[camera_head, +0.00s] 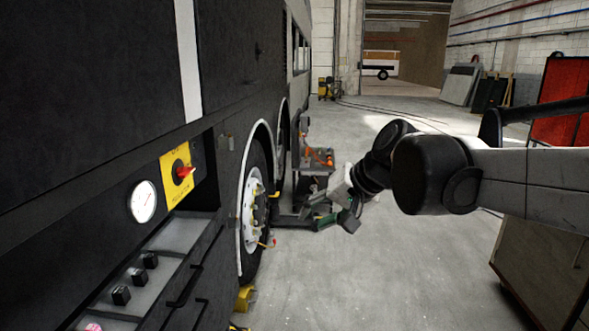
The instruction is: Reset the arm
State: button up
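My arm reaches in from the right edge and bends down toward the middle of the view. My gripper (335,222) is at its end, over the floor to the right of the coach's front wheel (254,210). Its two fingers look spread apart, with nothing visible between them. The gripper is apart from the wheel and small in the view, so finer detail is hard to make out.
The dark coach side (90,80) fills the left, with a gauge (143,201) and a red rotary switch (183,171) on a yellow plate. A tool cart (313,160) stands behind my gripper. A yellow wheel chock (244,298) is by the tyre. Open concrete floor lies centre right.

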jog(key=s+d+f+h, duration=0.3)
jog(key=s+d+f, duration=0.3)
jog(key=s, duration=0.4)
jog(key=s+d+f+n+t+h, duration=0.1)
jog(key=s+d+f+h, duration=0.2)
jog(key=s+d, duration=0.6)
notch_tip(320, 180, down, 3)
jog(key=shift+s+d+r+t, duration=0.1)
jog(key=shift+s+d+t, duration=0.2)
jog(key=shift+s, duration=0.55)
jog(key=shift+a, duration=0.15)
